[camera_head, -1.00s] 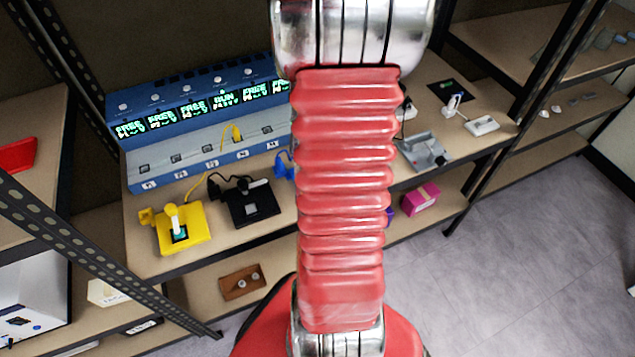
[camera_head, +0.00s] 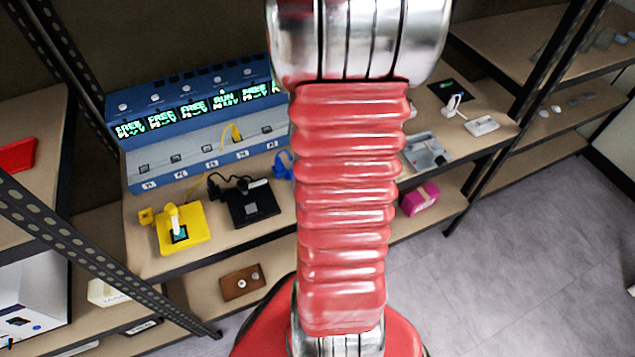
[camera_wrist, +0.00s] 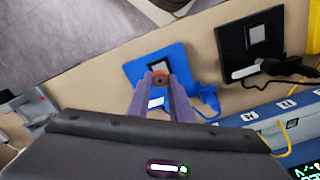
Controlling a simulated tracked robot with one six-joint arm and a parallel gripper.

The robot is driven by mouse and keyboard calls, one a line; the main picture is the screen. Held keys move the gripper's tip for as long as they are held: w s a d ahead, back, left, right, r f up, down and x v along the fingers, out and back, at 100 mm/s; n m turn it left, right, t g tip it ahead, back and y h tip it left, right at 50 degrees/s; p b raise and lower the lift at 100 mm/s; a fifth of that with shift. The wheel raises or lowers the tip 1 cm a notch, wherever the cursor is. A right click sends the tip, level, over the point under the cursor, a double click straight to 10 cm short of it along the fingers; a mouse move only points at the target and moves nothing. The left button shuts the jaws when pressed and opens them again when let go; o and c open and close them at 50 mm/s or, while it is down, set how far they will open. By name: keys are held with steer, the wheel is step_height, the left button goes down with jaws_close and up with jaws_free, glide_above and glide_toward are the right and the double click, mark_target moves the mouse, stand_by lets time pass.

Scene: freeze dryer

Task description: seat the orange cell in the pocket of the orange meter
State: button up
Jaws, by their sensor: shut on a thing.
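My gripper (camera_wrist: 161,84) shows in the wrist view, pointing down at a blue meter (camera_wrist: 140,70). Its two grey-purple fingers are shut on a small round orange piece with a dark centre, the orange cell (camera_wrist: 160,77). The cell is seen nearly end-on over the blue meter; its height above it cannot be told. A pale patch shows between the fingers, on the blue meter. No orange meter can be made out in either view. In the head view my arm hides the gripper and most of the blue meter.
In the head view a yellow meter (camera_head: 193,235) and a black meter (camera_head: 262,205) stand on the bench before a blue charger rack (camera_head: 205,160) with lit displays. Cables run between them. A grey fixture (camera_head: 425,150) stands right of my arm. A pink box (camera_head: 420,199) is on the shelf below.

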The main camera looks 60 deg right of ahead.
steer(key=shift+r, duration=0.25)
steer(key=shift+r, duration=0.3)
steer(key=w+a+r+n, duration=0.25)
steer(key=w+a, duration=0.25)
steer(key=w, duration=0.4)
steer(key=w+a+r+n, duration=0.2)
steer(key=w+a+n, duration=0.25)
steer(key=w, duration=0.55)
steer(key=w+a+r+n, duration=0.2)
steer(key=w+a, duration=0.4)
steer(key=a, duration=0.5)
steer(key=w+a+r+n, duration=0.2)
steer(key=w+a, duration=0.4)
steer(key=a, duration=0.4)
steer(key=shift+a+r+n, duration=0.25)
steer(key=shift+a+n, duration=0.1)
steer(key=shift+n, duration=0.25)
